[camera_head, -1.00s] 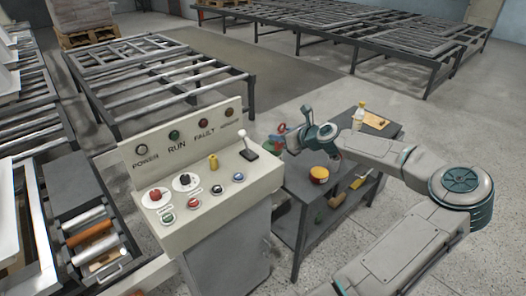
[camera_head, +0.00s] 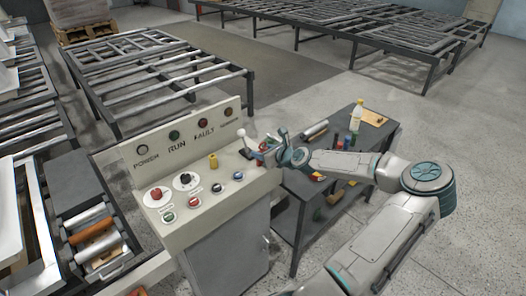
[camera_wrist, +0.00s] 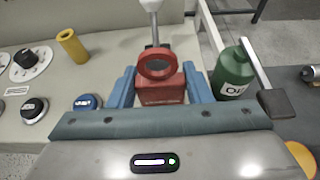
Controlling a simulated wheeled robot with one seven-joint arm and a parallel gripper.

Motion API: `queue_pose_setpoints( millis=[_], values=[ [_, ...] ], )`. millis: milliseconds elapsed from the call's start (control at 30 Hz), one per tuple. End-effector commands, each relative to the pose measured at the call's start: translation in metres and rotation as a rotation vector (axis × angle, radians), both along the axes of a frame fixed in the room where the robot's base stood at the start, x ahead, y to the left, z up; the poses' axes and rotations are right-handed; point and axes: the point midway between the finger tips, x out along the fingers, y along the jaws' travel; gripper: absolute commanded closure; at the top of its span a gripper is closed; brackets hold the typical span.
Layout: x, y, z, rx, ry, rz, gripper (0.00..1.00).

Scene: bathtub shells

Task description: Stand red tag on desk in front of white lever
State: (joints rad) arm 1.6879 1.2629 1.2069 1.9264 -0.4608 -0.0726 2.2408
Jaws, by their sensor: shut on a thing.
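The red tag (camera_wrist: 160,88) has a round ring on top of a block-shaped base. My gripper (camera_wrist: 160,80) is shut on it, with one blue finger on each side, and the ring points up. The white lever (camera_wrist: 151,8) stands just behind the tag in the wrist view. In the head view, the lever (camera_head: 242,134) is at the right end of the cream control desk (camera_head: 222,205), and my gripper (camera_head: 263,147) is just right of it, at the desk's right edge. I cannot tell whether the tag touches the desk.
A yellow post (camera_wrist: 72,46), a black dial (camera_wrist: 28,60) and a blue button (camera_wrist: 87,103) are left of the tag. A green oil bottle (camera_wrist: 232,72) is close on the right. A dark cart (camera_head: 341,137) with a clear bottle (camera_head: 355,118) stands right of the desk.

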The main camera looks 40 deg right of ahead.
Motion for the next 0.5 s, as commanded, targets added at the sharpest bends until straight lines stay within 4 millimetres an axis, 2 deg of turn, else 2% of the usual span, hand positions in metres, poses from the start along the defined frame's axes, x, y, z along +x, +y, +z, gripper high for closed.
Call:
queue_pose_setpoints(
  millis=[133,167,200,233,500],
  values=[
    [-0.0001,-0.0002,-0.0036,0.0,0.0,0.0,0.77],
    [0.0,-0.0002,-0.003,-0.001,0.0,0.0,0.5],
    [-0.0001,-0.0002,-0.0026,-0.001,0.0,0.0,0.39],
    [-0.0001,-0.0002,-0.0026,-0.001,0.0,0.0,0.33],
    [-0.0001,-0.0002,-0.0018,-0.001,0.0,0.0,0.33]
  ],
)
